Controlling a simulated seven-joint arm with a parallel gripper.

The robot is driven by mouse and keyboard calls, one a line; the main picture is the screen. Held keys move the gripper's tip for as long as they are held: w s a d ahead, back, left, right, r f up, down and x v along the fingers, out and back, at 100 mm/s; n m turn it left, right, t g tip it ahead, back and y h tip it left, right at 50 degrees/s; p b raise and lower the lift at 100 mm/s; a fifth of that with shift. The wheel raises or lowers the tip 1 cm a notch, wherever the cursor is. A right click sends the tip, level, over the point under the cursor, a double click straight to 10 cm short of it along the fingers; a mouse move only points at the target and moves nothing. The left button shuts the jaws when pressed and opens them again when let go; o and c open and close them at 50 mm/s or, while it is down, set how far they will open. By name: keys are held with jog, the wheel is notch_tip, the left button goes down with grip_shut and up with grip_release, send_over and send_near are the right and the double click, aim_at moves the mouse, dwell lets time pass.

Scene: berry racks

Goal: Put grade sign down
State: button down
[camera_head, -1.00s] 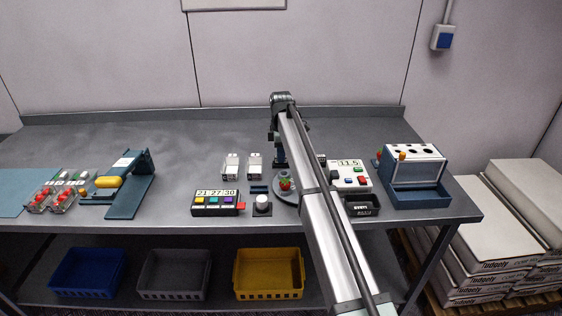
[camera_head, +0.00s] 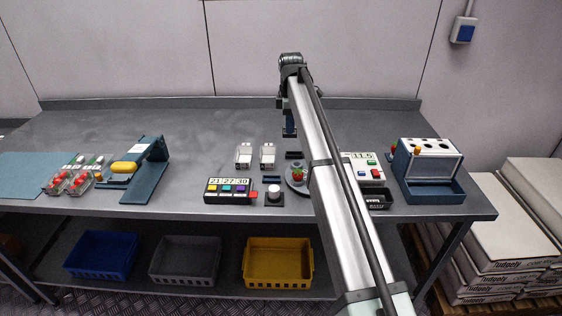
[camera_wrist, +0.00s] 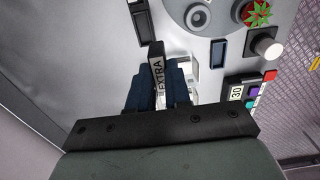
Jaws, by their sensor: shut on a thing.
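My gripper (camera_wrist: 158,85) is shut on a small grade sign (camera_wrist: 157,72), a thin upright plate with the word EXTRA on its edge, held between the dark blue fingers. In the head view my gripper (camera_head: 290,132) hangs above the table behind the round plate; the sign cannot be made out there. A dark blue slotted holder (camera_head: 271,180) lies between the punnets and the timer box, and it shows in the wrist view (camera_wrist: 218,52). A second dark holder (camera_head: 293,155) lies right of the punnets, also in the wrist view (camera_wrist: 142,20). Both look empty.
A strawberry (camera_head: 298,174) sits on the round plate (camera_head: 291,183). A white knob (camera_head: 274,193) and a timer box (camera_head: 228,190) are in front. The table behind is clear.

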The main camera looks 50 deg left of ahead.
send_over(272, 180)
jog(key=shift+s+f, duration=0.1)
jog(key=shift+f, duration=4.75)
jog(key=shift+f, duration=0.1)
jog(key=c, duration=1.1)
grip_release()
notch_tip(272, 180, up, 12)
jog(key=shift+r, duration=0.15)
jog(key=shift+d, duration=0.1)
